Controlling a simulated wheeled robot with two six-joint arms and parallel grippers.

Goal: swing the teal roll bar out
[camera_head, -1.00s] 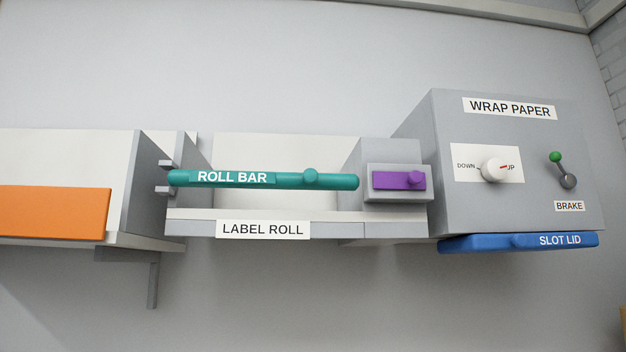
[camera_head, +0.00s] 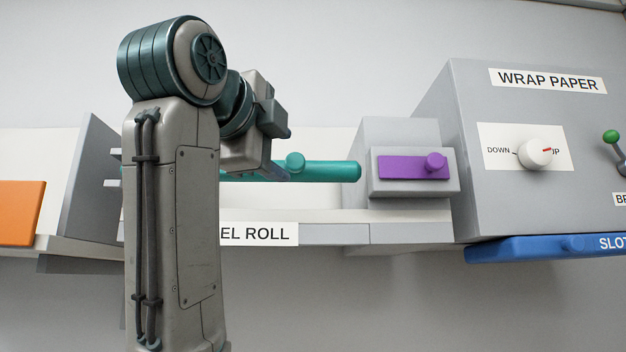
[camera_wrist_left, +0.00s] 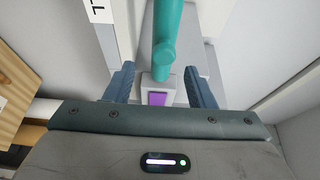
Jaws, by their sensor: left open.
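The teal roll bar (camera_head: 330,171) lies level across the front of the label roll bay, with a round knob (camera_head: 295,162) on it. I cannot tell whether a finger touches the bar. My right gripper is not in view.
A purple slide (camera_head: 405,167) on a grey block sits right of the bar. Further right is the wrap paper box (camera_head: 480,190) with a dial (camera_head: 540,153), a green-tipped brake lever (camera_head: 612,138) and a blue slot lid (camera_head: 530,247). An orange panel (camera_head: 20,212) is at the left.

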